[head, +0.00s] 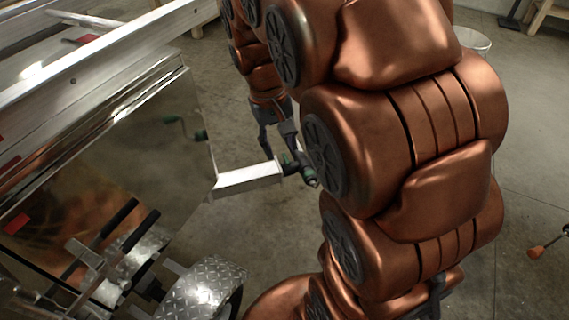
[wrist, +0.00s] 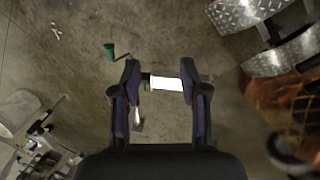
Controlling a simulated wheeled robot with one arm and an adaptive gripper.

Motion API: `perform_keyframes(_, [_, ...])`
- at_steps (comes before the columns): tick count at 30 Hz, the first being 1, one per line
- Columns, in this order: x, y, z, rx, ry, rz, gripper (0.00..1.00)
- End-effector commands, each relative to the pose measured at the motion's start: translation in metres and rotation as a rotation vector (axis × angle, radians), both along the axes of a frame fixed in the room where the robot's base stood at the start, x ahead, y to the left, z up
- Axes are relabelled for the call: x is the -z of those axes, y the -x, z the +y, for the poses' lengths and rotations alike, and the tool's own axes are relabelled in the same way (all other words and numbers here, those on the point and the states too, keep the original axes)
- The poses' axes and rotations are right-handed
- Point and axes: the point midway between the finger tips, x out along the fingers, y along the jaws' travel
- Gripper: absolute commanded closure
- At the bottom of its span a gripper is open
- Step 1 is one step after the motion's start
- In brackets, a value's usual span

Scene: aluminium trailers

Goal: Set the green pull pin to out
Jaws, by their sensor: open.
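A bright aluminium bar (head: 248,178) juts out from the trailer in the head view. Small green and dark parts (head: 291,166) sit at its outer end, beside my arm. My gripper (head: 277,140) points down just above this end, partly hidden by my arm. In the wrist view my gripper (wrist: 168,82) is open, and the bright bar end (wrist: 167,84) shows between its fingers. A small dark and green part (wrist: 146,84) lies at the bar's left, close to the left finger. I cannot tell the pin's exact position. A separate green handle (wrist: 109,51) shows at upper left.
The trailer's polished side (head: 120,150) fills the left of the head view, with a green-handled crank shape (head: 183,124) on it, perhaps a reflection. A tread-plate fender (head: 207,288) stands at the bottom. An orange-handled tool (head: 535,252) lies at right. Concrete floor is open around the bar.

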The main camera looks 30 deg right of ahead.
Motion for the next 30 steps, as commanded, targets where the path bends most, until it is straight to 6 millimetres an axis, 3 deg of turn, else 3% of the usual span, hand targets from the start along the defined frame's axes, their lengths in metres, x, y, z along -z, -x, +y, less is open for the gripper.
perform_keyframes(1, [0.018,-0.016,-0.009,0.011,0.010,0.000,0.56])
perform_keyframes(8, [0.059,-0.080,-0.046,0.040,0.055,-0.011,0.56])
perform_keyframes(17, [0.130,-0.157,-0.094,0.058,0.097,-0.020,0.56])
perform_keyframes(30, [0.260,-0.251,-0.155,0.058,0.116,-0.045,0.56])
